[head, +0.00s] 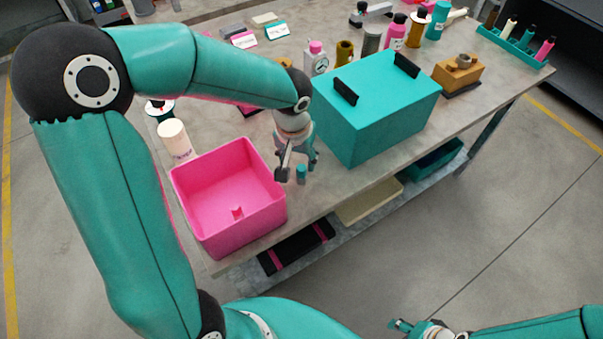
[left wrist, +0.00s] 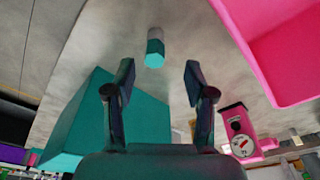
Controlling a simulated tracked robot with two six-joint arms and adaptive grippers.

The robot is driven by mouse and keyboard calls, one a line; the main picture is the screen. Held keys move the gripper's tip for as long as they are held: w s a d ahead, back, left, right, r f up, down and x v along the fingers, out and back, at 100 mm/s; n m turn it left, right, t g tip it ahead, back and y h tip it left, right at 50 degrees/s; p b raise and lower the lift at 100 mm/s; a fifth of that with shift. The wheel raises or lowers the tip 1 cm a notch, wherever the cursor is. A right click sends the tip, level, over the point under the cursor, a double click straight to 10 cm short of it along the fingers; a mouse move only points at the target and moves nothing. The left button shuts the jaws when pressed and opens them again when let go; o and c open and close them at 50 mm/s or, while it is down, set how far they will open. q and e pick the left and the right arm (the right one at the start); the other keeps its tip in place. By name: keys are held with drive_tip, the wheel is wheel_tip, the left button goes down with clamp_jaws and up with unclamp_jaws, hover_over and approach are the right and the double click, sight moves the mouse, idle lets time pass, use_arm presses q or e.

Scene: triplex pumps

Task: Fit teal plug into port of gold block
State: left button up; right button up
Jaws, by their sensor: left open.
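The teal plug (head: 301,174) stands on the grey table between the pink bin and the large teal box. In the left wrist view the teal plug (left wrist: 155,52) lies just beyond the fingertips, with a teal face and a greyer far part. My left gripper (head: 296,164) is right by the plug; in the left wrist view its fingers (left wrist: 160,78) are spread with nothing between them. The gold block (head: 458,73) sits on a dark base at the right of the table, with a grey round part on top; its port is not clear. My right gripper (head: 428,328) is at the bottom edge, far from the table.
The open pink bin (head: 262,210) is left of the plug. The big teal box (head: 375,105) with black handles stands between the plug and the gold block. Several bottles and cylinders line the back, and a teal rack (head: 513,47) is at far right.

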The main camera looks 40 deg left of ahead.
sight(302, 168)
use_arm(q)
drive_tip(key=f, duration=0.2)
drive_tip(key=w+f, duration=0.1)
drive_tip(key=f, duration=0.1)
drive_tip(key=shift+d+f, duration=0.15)
drive_tip(key=shift+f, duration=0.2)
drive_tip(key=shift+w, duration=0.1)
clamp_jaws()
